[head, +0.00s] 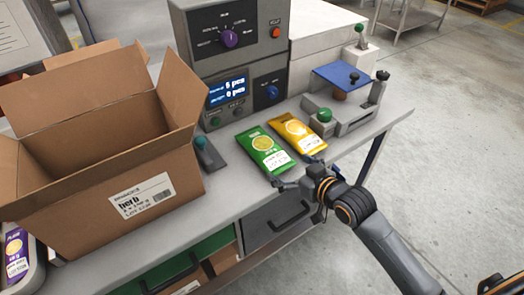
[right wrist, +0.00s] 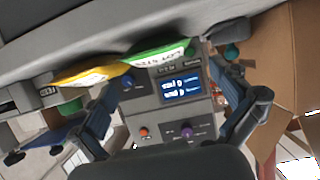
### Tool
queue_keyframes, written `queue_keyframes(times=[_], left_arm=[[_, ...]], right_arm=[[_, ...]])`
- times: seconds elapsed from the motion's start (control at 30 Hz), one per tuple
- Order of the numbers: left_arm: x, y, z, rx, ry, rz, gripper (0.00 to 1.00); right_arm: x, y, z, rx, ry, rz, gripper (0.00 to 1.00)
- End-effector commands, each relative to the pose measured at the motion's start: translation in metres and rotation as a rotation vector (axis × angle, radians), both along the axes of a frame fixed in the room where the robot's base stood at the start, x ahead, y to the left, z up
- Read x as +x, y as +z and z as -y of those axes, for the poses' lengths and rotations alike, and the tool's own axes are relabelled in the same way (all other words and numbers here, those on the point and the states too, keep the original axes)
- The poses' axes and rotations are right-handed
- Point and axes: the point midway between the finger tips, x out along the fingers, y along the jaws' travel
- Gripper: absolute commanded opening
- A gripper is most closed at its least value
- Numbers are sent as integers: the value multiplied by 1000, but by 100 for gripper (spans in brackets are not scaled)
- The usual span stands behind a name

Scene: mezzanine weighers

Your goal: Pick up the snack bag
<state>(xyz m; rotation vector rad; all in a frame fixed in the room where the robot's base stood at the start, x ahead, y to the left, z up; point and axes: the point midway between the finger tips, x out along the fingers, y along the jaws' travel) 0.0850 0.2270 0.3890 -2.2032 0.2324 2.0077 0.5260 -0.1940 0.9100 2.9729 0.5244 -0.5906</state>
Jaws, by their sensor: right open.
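Two snack bags lie flat, side by side, on the grey worktop. The green snack bag (head: 265,150) is on the left and the yellow snack bag (head: 297,134) on the right; both have white labels. My right gripper (head: 302,174) is open at the worktop's front edge, close to the near ends of the bags. In the right wrist view, the green bag (right wrist: 160,52) and part of the yellow bag (right wrist: 88,76) show beyond the spread fingers (right wrist: 172,112). Nothing is between the fingers. My left gripper is not in view.
An open cardboard box (head: 182,181) stands left on the worktop (head: 228,186). A grey control unit (head: 222,62) with a display stands behind the bags. A fixture with a blue plate (head: 340,74) and green knob (head: 324,115) is to the right. Drawers are below.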

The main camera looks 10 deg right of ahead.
Motion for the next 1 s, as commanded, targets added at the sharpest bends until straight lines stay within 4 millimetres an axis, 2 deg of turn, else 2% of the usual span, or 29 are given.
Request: queue_keyframes(times=[0.1,0.2,0.47,0.7,0.83,1.0], left_arm=[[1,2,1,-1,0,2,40],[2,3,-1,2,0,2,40],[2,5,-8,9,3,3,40],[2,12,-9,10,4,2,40],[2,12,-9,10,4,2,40],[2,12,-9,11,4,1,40]], right_arm=[[23,-8,-8,2,-2,1,100],[37,-15,-13,1,-1,1,100],[55,-20,-20,1,0,2,100],[88,-24,-28,0,-1,0,100],[97,-29,-32,0,-1,0,100],[100,-31,-33,-2,-1,1,100]])
